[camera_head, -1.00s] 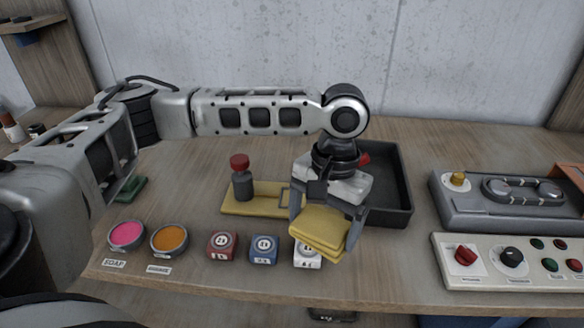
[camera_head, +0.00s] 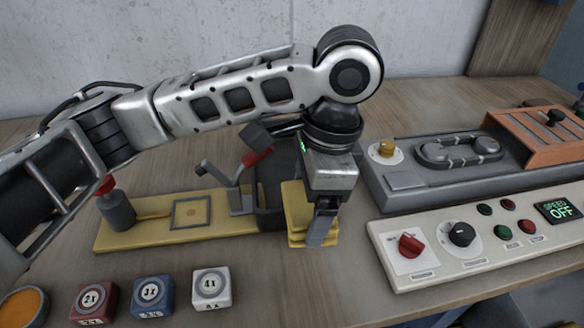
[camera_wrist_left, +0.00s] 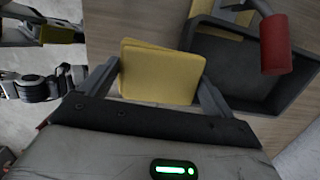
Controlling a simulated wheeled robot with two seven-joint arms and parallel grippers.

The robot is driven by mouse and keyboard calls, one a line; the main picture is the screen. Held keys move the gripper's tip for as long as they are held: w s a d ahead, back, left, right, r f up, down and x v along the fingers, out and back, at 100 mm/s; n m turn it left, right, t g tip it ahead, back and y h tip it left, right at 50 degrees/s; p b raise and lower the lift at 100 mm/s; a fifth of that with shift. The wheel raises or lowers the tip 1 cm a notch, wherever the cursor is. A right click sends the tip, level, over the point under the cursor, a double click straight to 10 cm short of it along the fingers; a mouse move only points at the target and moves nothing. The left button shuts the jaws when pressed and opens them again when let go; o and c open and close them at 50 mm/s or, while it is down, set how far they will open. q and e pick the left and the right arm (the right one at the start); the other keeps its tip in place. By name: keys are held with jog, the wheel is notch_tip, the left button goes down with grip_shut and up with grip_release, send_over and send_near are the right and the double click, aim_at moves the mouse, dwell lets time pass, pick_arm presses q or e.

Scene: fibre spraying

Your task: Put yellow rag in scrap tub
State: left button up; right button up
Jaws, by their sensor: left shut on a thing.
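The yellow rag (camera_head: 294,212) is a folded, flat pad. My left gripper (camera_head: 318,228) is shut on it and holds it in front of the dark scrap tub (camera_head: 269,208). In the left wrist view the rag (camera_wrist_left: 160,75) sits between the two fingers (camera_wrist_left: 160,82). The open dark tub (camera_wrist_left: 232,72) is just to its right there, and the rag appears beside the tub rather than over its middle. In the head view my arm and the rag hide much of the tub. My right gripper is not recognisable in either view.
A clamp with a red handle (camera_head: 257,157) stands by the tub; the handle (camera_wrist_left: 275,45) overhangs the tub in the wrist view. A control panel (camera_head: 480,240) and grey machine (camera_head: 405,180) are at the right. Number blocks (camera_head: 152,295) stand at the front left.

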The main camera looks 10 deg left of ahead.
pick_arm(q)
jog(key=w+a, duration=0.1)
jog(key=w, duration=0.3)
jog(key=w+a+f, duration=0.1)
jog(key=w+a, duration=0.1)
jog(key=w, duration=0.2)
jog(key=w+a, duration=0.2)
jog(key=w, duration=0.2)
jog(key=shift+w+a+f, duration=0.1)
jog(key=shift+w+f, duration=0.05)
jog(key=shift+f, duration=2.85)
jog(key=shift+p, duration=0.3)
jog(key=o, duration=0.7)
jog(key=shift+f, duration=0.15)
jog(key=r, duration=0.4)
jog(key=d+r, duration=0.1)
jog(key=r, duration=0.7)
jog(key=shift+w+d+r, duration=0.1)
jog(key=shift+w+d, duration=0.15)
jog(key=shift+d, duration=0.15)
